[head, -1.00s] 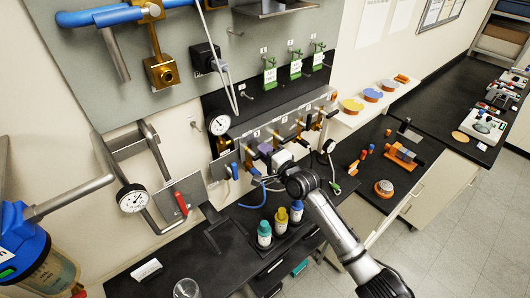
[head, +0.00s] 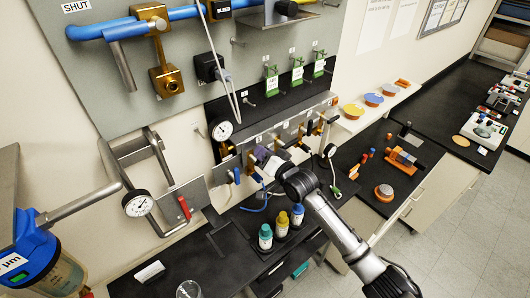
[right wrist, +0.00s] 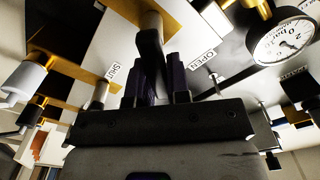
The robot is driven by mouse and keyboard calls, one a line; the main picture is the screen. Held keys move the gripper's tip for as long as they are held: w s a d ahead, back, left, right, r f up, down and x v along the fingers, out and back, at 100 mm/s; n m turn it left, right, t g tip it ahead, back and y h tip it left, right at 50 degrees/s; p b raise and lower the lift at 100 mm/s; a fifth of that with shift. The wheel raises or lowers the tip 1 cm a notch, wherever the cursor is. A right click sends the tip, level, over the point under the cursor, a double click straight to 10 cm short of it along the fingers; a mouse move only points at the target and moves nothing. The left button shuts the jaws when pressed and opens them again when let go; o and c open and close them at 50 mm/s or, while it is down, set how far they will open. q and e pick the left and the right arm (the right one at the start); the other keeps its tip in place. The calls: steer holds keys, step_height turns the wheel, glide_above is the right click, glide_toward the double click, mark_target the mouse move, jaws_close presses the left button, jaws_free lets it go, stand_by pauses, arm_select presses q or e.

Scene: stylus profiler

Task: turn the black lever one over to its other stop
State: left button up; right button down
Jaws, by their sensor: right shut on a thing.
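The black lever one (right wrist: 150,45) hangs from a brass valve body (right wrist: 150,14) in the right wrist view. My right gripper (right wrist: 159,80) is shut on it, with one dark purple finger on each side. A SHUT label (right wrist: 116,71) is left of the lever and an OPEN label (right wrist: 203,64) is right of it. The lever points down between them toward my gripper. In the head view my right gripper (head: 270,157) is at the steel valve panel (head: 250,143) and hides the lever. My left gripper is not in view.
Other handles stand close by, a blue one (head: 237,176) and a black one (head: 309,127) among them. A gauge (head: 222,130) is left of the gripper. Several capped bottles (head: 281,224) stand on the bench below. A red-handled valve (head: 184,207) is farther left.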

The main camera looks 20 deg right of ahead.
steer(key=n, duration=0.3)
steer(key=a+n+p, duration=0.1)
steer(key=shift+s+r, duration=0.2)
steer(key=shift+r, duration=0.2)
steer(key=shift+s+a+n, duration=0.1)
steer(key=shift+a+n, duration=0.2)
steer(key=shift+n, duration=0.65)
steer(key=shift+s+a+n, duration=0.1)
steer(key=shift+a+n, duration=0.15)
steer(key=shift+n, duration=0.7)
steer(key=c, duration=1.1)
jaws_free()
steer(key=shift+s, duration=0.1)
steer(key=shift+s+d+f, duration=0.1)
steer(key=shift+s, duration=0.2)
steer(key=b+v, duration=0.2)
steer(key=v, duration=1.1)
